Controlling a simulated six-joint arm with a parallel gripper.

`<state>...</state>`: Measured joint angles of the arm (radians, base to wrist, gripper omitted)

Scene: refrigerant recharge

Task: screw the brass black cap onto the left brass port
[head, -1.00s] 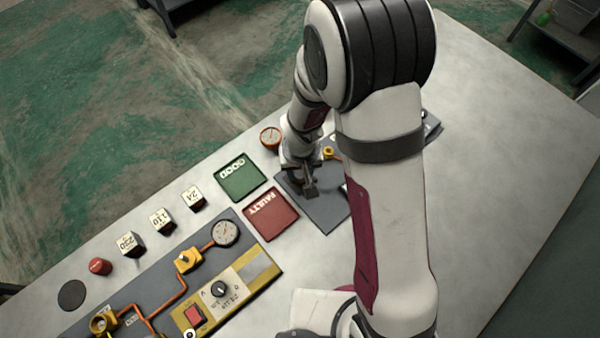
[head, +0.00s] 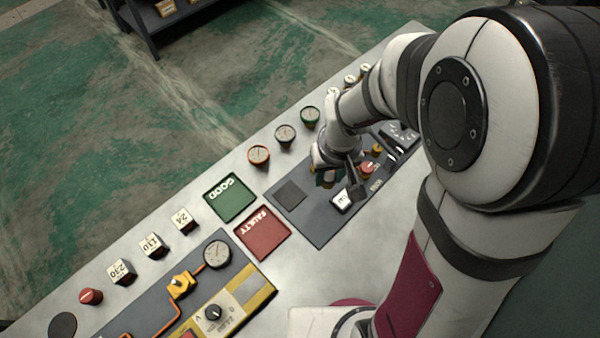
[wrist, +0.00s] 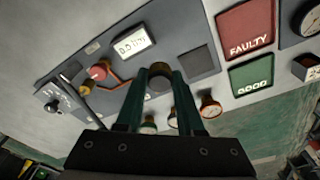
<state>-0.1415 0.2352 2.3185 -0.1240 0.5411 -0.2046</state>
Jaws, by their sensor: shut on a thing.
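My gripper (wrist: 160,76) is shut on a dark round piece, seemingly the black cap (wrist: 160,83), held between the two fingertips in the wrist view. In the head view my gripper (head: 327,178) hangs over the grey panel (head: 306,222), left of the display, and the cap cannot be made out. A brass fitting (wrist: 88,88) stands beside a red knob (wrist: 98,72) at the left of the wrist view, apart from the fingers. Brass also shows in the head view (head: 377,149), beyond the red knob. I cannot tell which fitting is the left port.
A lit display (wrist: 131,43) and a dark square pad (wrist: 197,62) lie on the panel. The red FAULTY tray (head: 262,234) and green GOOD tray (head: 231,198) are left of it. Several gauges (head: 285,136) line the far edge.

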